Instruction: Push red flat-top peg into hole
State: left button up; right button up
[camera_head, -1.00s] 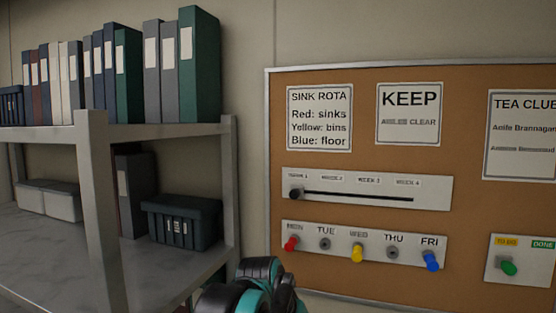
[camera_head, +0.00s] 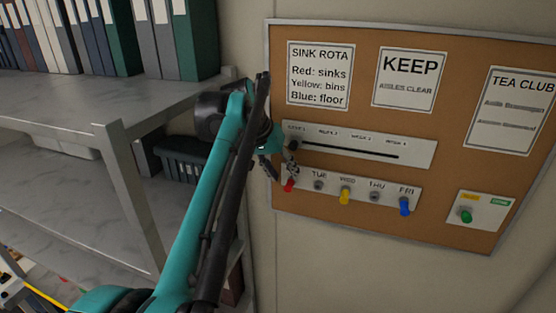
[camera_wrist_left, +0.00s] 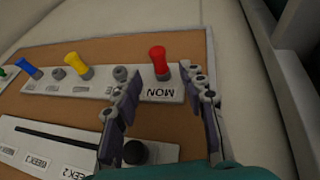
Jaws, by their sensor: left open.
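The red peg (camera_head: 289,186) sticks out of the MON position on the white day strip (camera_head: 331,186), low on the cork board. In the left wrist view the red peg (camera_wrist_left: 158,60) has a flat top and stands in a grey socket by the MON label. My left gripper (camera_head: 279,172) is at the strip's left end, just above the red peg in the head view. In the left wrist view my left gripper (camera_wrist_left: 162,76) is open, its fingers on either side of the view of the peg. I cannot tell whether they touch it. My right gripper is not in view.
A yellow peg (camera_head: 345,196) and a blue peg (camera_head: 404,206) stand at WED and FRI. TUE and THU show bare grey sockets. The black slider knob (camera_wrist_left: 136,152) is close to my left fingers. A metal shelf (camera_head: 130,110) with binders stands at the left.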

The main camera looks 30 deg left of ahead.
aim_at(287, 185)
pick_arm(q)
jog(key=shift+x, duration=1.85)
grip_shut()
jog(key=shift+s, duration=0.1)
jog(key=shift+s+d, duration=0.15)
jog(key=shift+s, duration=0.45)
jog(key=shift+s, duration=0.15)
jog(key=shift+s+d, duration=0.15)
jog(key=shift+s, duration=0.35)
jog(key=shift+s, duration=0.1)
